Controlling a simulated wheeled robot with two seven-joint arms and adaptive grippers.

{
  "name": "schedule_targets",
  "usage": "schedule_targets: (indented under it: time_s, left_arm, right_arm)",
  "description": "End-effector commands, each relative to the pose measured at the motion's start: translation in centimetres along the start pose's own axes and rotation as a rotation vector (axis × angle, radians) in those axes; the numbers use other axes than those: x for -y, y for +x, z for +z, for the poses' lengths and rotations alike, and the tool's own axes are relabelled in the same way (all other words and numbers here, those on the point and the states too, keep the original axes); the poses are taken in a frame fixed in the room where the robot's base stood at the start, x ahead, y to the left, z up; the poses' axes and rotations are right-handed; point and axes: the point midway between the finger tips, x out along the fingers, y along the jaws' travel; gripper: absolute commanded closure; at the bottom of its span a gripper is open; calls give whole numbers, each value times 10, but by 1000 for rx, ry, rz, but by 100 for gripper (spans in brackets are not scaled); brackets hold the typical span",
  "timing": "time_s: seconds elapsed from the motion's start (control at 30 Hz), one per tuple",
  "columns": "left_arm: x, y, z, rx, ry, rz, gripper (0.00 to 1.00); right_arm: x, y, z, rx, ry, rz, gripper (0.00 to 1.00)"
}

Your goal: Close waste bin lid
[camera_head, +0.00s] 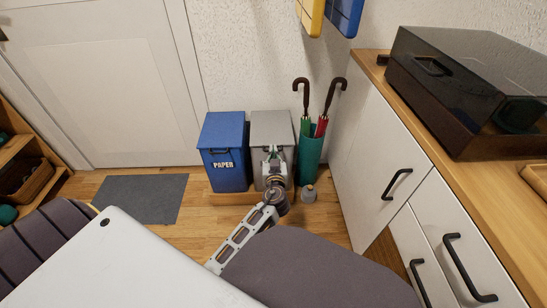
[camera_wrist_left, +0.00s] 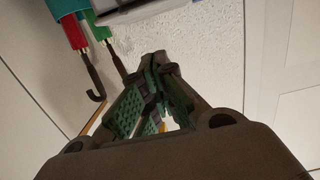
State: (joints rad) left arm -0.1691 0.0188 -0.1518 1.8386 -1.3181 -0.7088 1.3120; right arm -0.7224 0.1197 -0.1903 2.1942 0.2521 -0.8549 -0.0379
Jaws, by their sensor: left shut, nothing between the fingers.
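Two bins stand against the wall in the head view: a blue bin (camera_head: 224,165) labelled PAPER and a grey bin (camera_head: 260,160) on its right. The blue lid (camera_head: 222,128) lies flat on top. The grey bin's lid (camera_head: 272,124) looks down, though the gripper covers part of its front edge and I cannot tell whether it is fully shut. My left gripper (camera_head: 275,153) is in front of the grey bin's upper front; contact is unclear. In the left wrist view the green-padded fingers (camera_wrist_left: 160,72) are shut and empty. My right gripper is not in view.
A teal umbrella stand (camera_head: 311,158) with umbrellas stands right of the grey bin, a small grey object (camera_head: 308,193) before it. A white cabinet (camera_head: 366,165) bounds the right. A mat (camera_head: 128,197) lies left near the door (camera_head: 105,75); bare floor surrounds it.

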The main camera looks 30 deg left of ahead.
Motion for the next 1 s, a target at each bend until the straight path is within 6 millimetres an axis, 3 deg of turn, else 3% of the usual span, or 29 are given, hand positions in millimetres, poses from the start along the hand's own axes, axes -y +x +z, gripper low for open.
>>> schedule_targets:
  time_s: [0.8,1.0]
  left_arm:
    - [0,78,1,0,0,0,100]
    - [1,81,22,1,2,-1,100]
  right_arm:
    - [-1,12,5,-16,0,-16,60]
    - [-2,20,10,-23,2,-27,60]
